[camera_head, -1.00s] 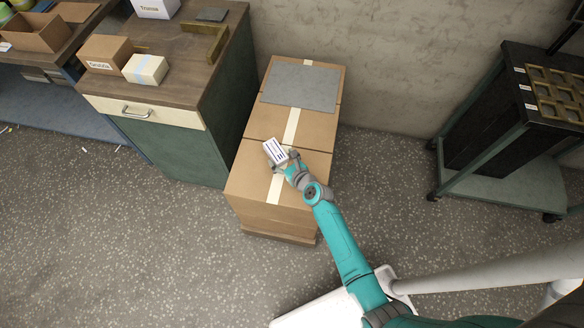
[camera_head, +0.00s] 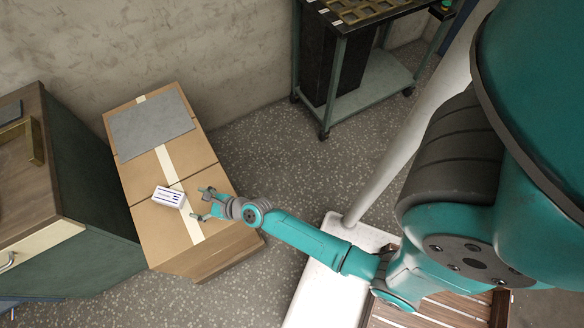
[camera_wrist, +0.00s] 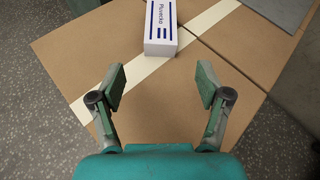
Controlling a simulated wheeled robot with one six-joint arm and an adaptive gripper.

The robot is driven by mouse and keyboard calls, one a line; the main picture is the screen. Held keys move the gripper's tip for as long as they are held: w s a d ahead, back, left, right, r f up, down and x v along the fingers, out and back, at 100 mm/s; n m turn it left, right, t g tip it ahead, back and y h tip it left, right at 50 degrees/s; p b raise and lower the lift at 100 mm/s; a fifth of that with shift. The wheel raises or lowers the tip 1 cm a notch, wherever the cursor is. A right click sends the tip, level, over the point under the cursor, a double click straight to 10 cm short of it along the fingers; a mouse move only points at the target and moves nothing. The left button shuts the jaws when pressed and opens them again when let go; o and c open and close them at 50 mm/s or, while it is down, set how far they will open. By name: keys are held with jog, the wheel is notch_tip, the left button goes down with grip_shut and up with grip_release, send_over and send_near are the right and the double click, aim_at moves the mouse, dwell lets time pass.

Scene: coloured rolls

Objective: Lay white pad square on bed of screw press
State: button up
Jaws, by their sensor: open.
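A white block (camera_head: 170,197) with dark blue stripes and printed lettering lies on the cardboard cartons (camera_head: 160,230), partly over the pale tape strip. It also shows in the wrist view (camera_wrist: 161,40), just beyond my fingers. I cannot tell whether it is the white pad. My gripper (camera_head: 202,203) is open and empty, to the right of the block and apart from it. In the wrist view its fingers (camera_wrist: 161,80) are spread over bare cardboard. I see no screw press in either view.
A flat grey sheet (camera_head: 150,124) lies on the far end of the cartons. A wooden-topped green cabinet (camera_head: 90,225) stands close at left. A dark wheeled cart (camera_head: 370,85) with brass-coloured trays on top stands behind at right. Speckled floor (camera_head: 255,140) between cartons and cart is clear.

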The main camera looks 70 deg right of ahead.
jog(key=s+n, duration=0.2)
jog(key=s, duration=0.1)
jog(key=s+n, duration=0.2)
jog(key=s, duration=0.2)
jog(key=s+r+n+h, duration=0.1)
jog(key=s+n, duration=0.1)
jog(key=s, duration=0.2)
jog(key=shift+a+n, duration=0.1)
jog(key=shift+n, duration=0.2)
jog(key=s+r+n, duration=0.7)
jog(key=s+n, duration=0.1)
jog(key=s, duration=0.2)
jog(key=s+r+n+t+h, duration=0.1)
jog(key=s+r+n, duration=0.5)
jog(key=s+n, duration=0.3)
jog(key=shift+s+r, duration=0.4)
jog(key=shift+s, duration=0.1)
jog(key=shift+o, duration=0.4)
jog(key=s+r+n, duration=0.5)
jog(key=r+n, duration=0.4)
jog(key=r, duration=0.1)
jog(key=shift+s+a+r+n+t, duration=0.3)
jog(key=shift+r, duration=0.1)
jog(key=shift+f, duration=0.1)
